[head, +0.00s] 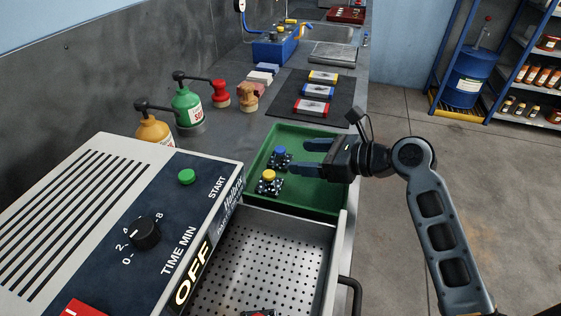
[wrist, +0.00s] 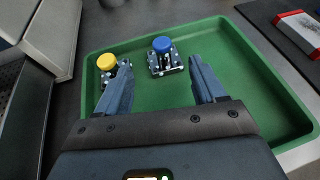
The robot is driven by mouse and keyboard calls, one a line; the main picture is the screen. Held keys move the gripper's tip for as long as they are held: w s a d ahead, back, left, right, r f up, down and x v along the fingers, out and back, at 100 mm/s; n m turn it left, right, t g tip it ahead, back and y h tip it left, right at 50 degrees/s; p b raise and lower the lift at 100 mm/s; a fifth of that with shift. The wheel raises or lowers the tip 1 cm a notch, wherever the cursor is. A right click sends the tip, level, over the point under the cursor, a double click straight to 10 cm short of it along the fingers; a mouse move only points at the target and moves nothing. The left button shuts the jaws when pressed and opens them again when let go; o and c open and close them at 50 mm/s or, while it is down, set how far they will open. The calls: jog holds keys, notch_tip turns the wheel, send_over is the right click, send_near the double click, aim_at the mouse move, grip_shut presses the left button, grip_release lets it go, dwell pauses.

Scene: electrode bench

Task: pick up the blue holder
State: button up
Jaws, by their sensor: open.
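The blue holder (head: 280,153) has a round blue top on a dark speckled base and stands upright in the green tray (head: 327,200). It also shows in the wrist view (wrist: 163,57), ahead of my fingers and roughly between their lines. My gripper (head: 300,157) is open and empty over the tray, its fingers pointing left toward the blue holder. In the wrist view my gripper (wrist: 162,85) has its fingertips apart, short of the holder. A similar yellow-topped holder (head: 268,177) stands nearer in the tray; in the wrist view it (wrist: 107,64) is beyond my left finger.
A machine with a dial (head: 146,232) and an open perforated drawer (head: 275,250) stand in front of the tray. Soap bottles (head: 187,108) stand behind to the left. A dark mat (head: 290,100) with several colored-edged packs lies beyond the tray. The tray's right part is clear.

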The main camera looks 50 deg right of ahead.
aim_at(284, 156)
jog(key=shift+w+f, duration=0.2)
jog(key=shift+w, duration=0.2)
jog(key=shift+x, duration=3.6)
jog(key=shift+d, duration=0.1)
jog(key=shift+c, duration=0.2)
jog(key=shift+f, duration=0.1)
jog(key=c, duration=1.1)
